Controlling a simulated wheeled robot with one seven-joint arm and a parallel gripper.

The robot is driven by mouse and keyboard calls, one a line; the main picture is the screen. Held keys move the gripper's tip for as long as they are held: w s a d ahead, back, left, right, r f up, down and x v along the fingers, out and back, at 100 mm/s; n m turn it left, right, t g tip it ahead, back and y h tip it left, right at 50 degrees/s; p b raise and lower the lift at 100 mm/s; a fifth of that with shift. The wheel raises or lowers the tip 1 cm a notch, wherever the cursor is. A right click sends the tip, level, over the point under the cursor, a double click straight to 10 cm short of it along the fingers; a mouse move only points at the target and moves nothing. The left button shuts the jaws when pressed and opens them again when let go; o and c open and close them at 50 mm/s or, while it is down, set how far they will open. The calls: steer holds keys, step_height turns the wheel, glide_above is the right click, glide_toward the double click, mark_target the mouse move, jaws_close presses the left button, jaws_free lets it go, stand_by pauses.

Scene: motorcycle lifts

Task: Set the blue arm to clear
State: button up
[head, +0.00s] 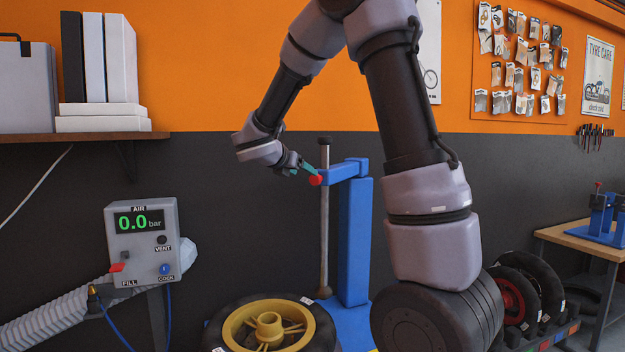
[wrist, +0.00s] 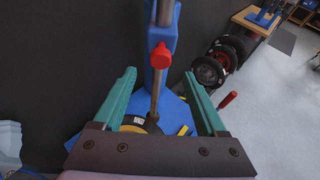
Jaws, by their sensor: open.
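The blue arm (head: 345,170) reaches left from the top of a blue column (head: 355,235), above a wheel with a yellow rim (head: 268,325). It carries an upright metal rod (head: 324,230) and a red knob (head: 315,180) at its end. My gripper (head: 308,168) is beside the red knob in the head view. In the wrist view my gripper (wrist: 159,73) has its teal fingers spread wide, with the red knob (wrist: 160,56) between and slightly beyond the tips. No finger visibly touches the knob. The blue arm (wrist: 162,35) runs away behind the knob.
An air box (head: 142,240) reading 0.0 bar stands at left, under a shelf (head: 80,137). Several tyres (head: 530,290) and a workbench (head: 580,240) are at right. A red-handled lever (wrist: 228,99) stands right of my fingers. The dark wall is close behind.

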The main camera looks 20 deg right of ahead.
mark_target(314, 178)
steer(key=x, duration=0.9)
steer(key=shift+w+d+f, duration=0.15)
steer(key=shift+d+f, duration=0.1)
steer(key=shift+d, duration=0.05)
jaws_close()
stand_by(1.0)
